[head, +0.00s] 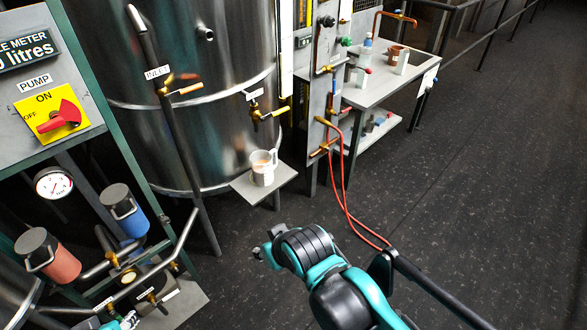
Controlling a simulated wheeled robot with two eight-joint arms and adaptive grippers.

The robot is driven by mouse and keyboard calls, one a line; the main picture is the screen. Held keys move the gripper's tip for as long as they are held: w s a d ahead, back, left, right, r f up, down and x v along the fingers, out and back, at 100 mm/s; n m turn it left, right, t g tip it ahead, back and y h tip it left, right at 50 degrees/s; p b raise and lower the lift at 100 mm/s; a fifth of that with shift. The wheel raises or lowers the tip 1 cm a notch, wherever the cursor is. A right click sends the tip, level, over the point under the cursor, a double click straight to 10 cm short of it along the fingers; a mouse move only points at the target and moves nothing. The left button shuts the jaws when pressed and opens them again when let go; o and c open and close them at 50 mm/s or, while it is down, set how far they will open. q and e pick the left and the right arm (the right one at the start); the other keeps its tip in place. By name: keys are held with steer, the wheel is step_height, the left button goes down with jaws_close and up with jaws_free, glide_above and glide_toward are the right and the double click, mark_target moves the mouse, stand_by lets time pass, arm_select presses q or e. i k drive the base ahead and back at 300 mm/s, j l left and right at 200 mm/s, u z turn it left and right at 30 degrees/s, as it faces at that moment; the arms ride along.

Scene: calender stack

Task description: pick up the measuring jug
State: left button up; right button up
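The measuring jug (263,172) is a pale, whitish cup with a handle on its right. It stands upright on a small square shelf (246,190) in front of the steel tank, below a brass tap (262,114). My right gripper (264,256) is at the end of the black and teal arm from the lower right. It is below the jug in the picture and apart from it; its fingers are small and mostly hidden by the wrist. A part of my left gripper (130,321) shows at the bottom left edge, far from the jug.
The steel tank (190,60) stands behind the shelf. A pump panel (50,110), pipes and blue and red cylinders are at the left. A red hose (345,205) hangs right of the shelf. A bench (385,92) holds small vessels. The dark floor at right is open.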

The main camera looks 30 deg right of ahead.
mark_target(262, 168)
steer(key=z, duration=0.4)
steer(key=i+l+z, duration=0.1)
steer(key=l, duration=0.35)
steer(key=i+l, duration=0.2)
steer(key=l, duration=0.2)
steer(key=i+l+z, duration=0.15)
steer(key=l, duration=0.25)
steer(key=i+l, duration=0.25)
steer(key=l, duration=0.15)
steer(key=l+z, duration=0.05)
